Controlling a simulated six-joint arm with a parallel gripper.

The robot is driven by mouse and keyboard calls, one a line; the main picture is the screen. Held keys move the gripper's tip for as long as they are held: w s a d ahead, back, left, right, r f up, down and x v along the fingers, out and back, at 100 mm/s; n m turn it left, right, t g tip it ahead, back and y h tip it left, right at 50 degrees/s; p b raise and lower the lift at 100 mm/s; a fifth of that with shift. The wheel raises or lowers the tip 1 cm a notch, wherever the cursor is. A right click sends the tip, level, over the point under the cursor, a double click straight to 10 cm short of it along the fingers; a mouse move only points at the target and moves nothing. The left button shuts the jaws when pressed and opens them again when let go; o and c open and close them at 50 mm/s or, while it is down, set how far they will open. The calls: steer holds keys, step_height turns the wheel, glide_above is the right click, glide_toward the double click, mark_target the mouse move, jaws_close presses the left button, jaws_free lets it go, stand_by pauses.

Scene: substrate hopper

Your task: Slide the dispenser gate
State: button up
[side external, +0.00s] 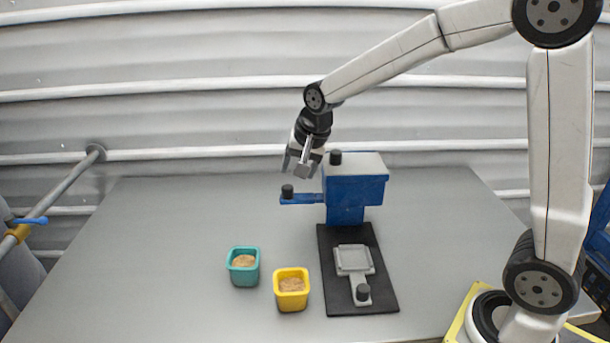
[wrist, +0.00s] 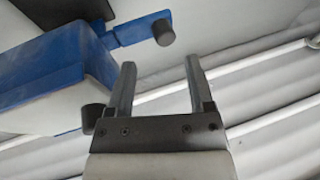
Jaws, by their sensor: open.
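The blue dispenser (side external: 355,188) with a pale top stands on a black base plate (side external: 384,285). A flat blue gate (side external: 304,199) sticks out from its left side and carries a black knob (side external: 287,191) at its end. In the wrist view the dispenser body (wrist: 60,72) is at the left, and the gate (wrist: 135,30) with its knob (wrist: 163,32) is at the top. My gripper (side external: 296,172) is open and empty, above the gate and left of the dispenser. Its two fingers (wrist: 158,70) show apart in the wrist view, touching nothing.
A grey tray with a black-knobbed handle (side external: 354,258) lies on the base plate. A teal cup (side external: 243,274) and a yellow cup (side external: 291,301), both with brown contents, stand left of it. The left of the grey table (side external: 150,250) is clear. Another black knob (side external: 336,157) tops the dispenser.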

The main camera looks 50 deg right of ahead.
mark_target(288, 187)
steer(key=m, duration=0.3)
steer(key=w+d+m+g, duration=0.1)
steer(key=m, duration=0.2)
steer(key=f+m+g, duration=0.1)
steer(key=m, duration=0.2)
steer(key=shift+w+d, duration=0.2)
steer(key=shift+d, duration=0.05)
steer(key=m, duration=0.3)
steer(key=m+g, duration=0.1)
steer(key=shift+w+d+f, duration=0.1)
steer(key=shift+w+d, duration=0.15)
steer(key=shift+d, duration=0.05)
steer(key=m, duration=0.2)
steer(key=m+g, duration=0.1)
steer(key=m, duration=0.1)
steer(key=shift+w+d+f, duration=0.15)
steer(key=shift+d, duration=0.2)
steer(key=shift+w+a, duration=0.1)
steer(key=shift+w+a, duration=0.95)
steer(key=shift+f, duration=2.5)
